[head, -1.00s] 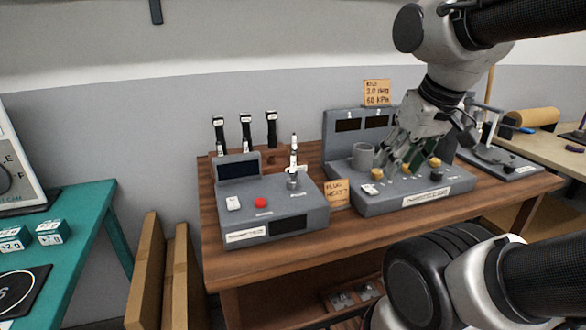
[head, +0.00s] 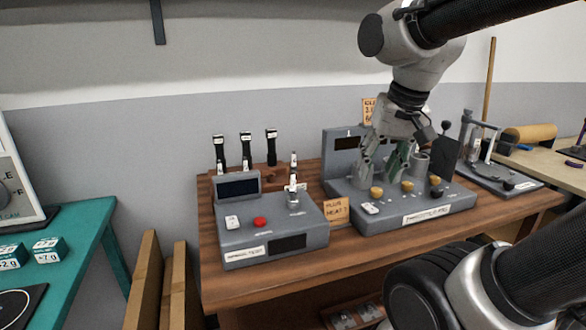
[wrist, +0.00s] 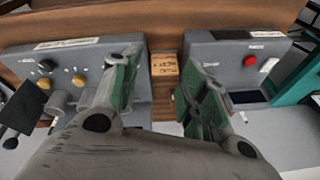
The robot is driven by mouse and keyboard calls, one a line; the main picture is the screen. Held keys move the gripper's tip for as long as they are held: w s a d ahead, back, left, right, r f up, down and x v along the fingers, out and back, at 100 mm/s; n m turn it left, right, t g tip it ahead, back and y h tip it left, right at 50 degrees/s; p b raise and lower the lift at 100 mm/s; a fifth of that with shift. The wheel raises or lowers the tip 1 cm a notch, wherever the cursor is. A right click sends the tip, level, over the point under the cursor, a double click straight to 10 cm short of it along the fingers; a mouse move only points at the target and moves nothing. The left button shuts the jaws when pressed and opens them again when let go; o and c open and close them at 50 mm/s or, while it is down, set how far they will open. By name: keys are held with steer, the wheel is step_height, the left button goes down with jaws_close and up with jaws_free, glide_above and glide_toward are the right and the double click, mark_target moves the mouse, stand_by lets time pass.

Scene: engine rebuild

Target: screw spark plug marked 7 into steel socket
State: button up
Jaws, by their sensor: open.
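A slim white-and-metal plug (head: 294,171) stands upright at the steel socket (head: 294,198) on the grey left-hand tester (head: 275,225). I cannot read a number on it. Three black-topped pieces with white labels (head: 219,150) (head: 246,149) (head: 271,147) stand in a row behind that tester; their marks are too small to read. My gripper (head: 383,178) is open and empty above the right-hand grey console, to the right of the socket. In the wrist view its green-padded fingers (wrist: 160,88) are spread, with the left-hand tester (wrist: 238,65) on the right side; the socket cannot be made out there.
The grey console (head: 415,208) carries yellow and dark knobs and a grey cylinder (head: 421,163). A cardboard note (head: 337,209) stands between the two devices. The left tester has a red button (head: 260,222). A teal table (head: 85,225) stands at the far left.

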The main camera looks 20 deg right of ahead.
steer(key=w+a+m+g, duration=0.2)
steer(key=w+a+m, duration=0.55)
steer(key=w, duration=0.25)
steer(key=m+g, duration=0.1)
steer(key=m, duration=0.5)
glide_above(293, 188)
steer(key=f, duration=0.3)
steer(key=shift+w+d, duration=0.2)
steer(key=shift+w, duration=0.1)
steer(key=shift+a+f+m, duration=0.1)
steer(key=shift+f+m, duration=0.15)
step_height(293, 188, down, 7)
steer(key=shift+f, duration=0.15)
